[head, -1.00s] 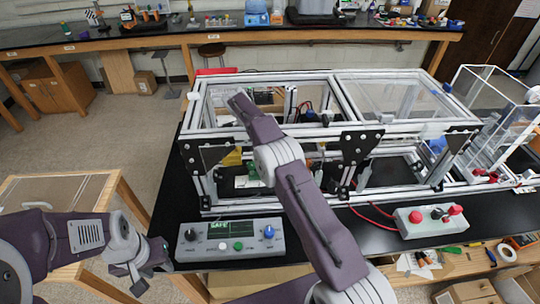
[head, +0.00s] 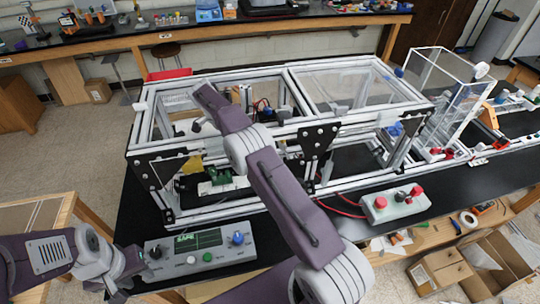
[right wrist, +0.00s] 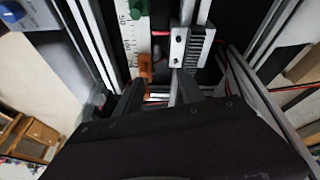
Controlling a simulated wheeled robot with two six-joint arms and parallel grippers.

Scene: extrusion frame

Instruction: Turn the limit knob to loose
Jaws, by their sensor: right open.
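A grey control box (head: 200,248) with a green-lit screen reading SAFE stands at the bench's front left. It carries a black knob (head: 155,252) at its left and a blue knob (head: 238,239) at its right; I cannot read which is the limit knob. My left gripper (head: 123,288) is low, just left of the box and apart from the black knob; its jaw opening is unclear. My right arm reaches over the extrusion frame (head: 235,208), hiding its gripper in the head view. In the right wrist view my right gripper (right wrist: 158,92) is open, with nothing clearly between its fingers.
A second grey box (head: 395,205) with red buttons stands right of the control box, with red cables behind. In the right wrist view, a white scale (right wrist: 130,38), an orange piece (right wrist: 145,68) and a ribbed metal block (right wrist: 192,47) lie near the fingers.

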